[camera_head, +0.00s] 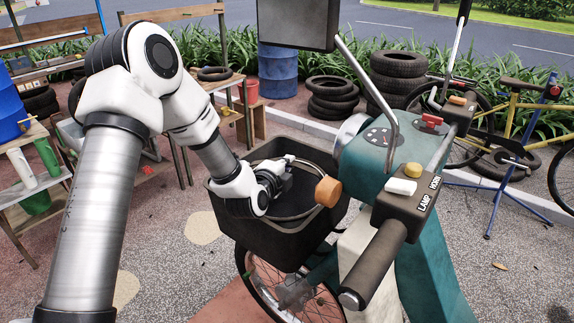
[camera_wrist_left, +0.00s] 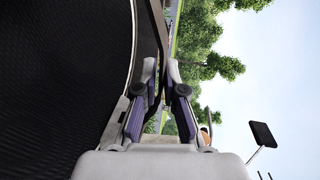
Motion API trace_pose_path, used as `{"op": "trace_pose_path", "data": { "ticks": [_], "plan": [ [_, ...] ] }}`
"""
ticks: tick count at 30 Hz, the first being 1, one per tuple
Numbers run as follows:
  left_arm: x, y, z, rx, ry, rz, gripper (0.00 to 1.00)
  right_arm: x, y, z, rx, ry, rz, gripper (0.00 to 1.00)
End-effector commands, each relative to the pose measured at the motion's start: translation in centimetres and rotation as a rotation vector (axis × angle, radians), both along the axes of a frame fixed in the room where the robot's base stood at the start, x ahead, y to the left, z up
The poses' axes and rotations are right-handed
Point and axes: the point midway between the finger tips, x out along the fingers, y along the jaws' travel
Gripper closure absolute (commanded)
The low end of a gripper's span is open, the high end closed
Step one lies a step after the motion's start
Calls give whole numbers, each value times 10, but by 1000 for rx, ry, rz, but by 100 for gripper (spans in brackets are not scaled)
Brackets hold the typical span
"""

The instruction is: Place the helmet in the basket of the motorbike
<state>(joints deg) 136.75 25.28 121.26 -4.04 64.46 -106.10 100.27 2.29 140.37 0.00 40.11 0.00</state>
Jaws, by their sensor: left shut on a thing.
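The basket (camera_head: 277,240) is a black open box on the front of the teal motorbike (camera_head: 375,160). My left gripper (camera_head: 277,180) reaches down into the basket's opening from the left. A dark, rounded thing inside the basket, seemingly the helmet (camera_head: 298,200), is beside the gripper and partly hidden by it and by the basket walls. In the left wrist view my left gripper (camera_wrist_left: 158,85) is shut on a thin dark edge, and a large dark curved surface (camera_wrist_left: 60,70) fills the left side. Its outline is hard to tell from the basket. My right gripper is not in view.
The handlebar grip (camera_head: 375,265), an orange lamp (camera_head: 327,191) and a mirror (camera_head: 298,22) stand close around the basket's right side. Stacked tires (camera_head: 333,98), a blue barrel (camera_head: 278,72) and a yellow bicycle (camera_head: 515,120) are behind. Paving at the left front is clear.

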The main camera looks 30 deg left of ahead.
Motion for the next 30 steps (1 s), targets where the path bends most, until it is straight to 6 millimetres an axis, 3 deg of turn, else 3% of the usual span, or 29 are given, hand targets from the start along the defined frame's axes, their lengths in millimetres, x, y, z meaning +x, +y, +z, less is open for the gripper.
{"op": "trace_pose_path", "data": {
  "ticks": [11, 12, 13, 24, 30],
  "plan": [
    [0, 0, -6, 1, -5, 0, 100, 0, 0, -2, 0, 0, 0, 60],
    [0, 0, -6, 0, -2, 0, 77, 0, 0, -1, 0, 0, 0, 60],
    [0, 0, -6, 0, -2, 0, 67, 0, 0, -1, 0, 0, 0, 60],
    [-1, 0, -2, -1, -1, 0, 66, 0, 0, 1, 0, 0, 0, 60],
    [-37, -7, 2, -5, -2, 0, 66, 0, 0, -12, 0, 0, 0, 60]
  ]
}}
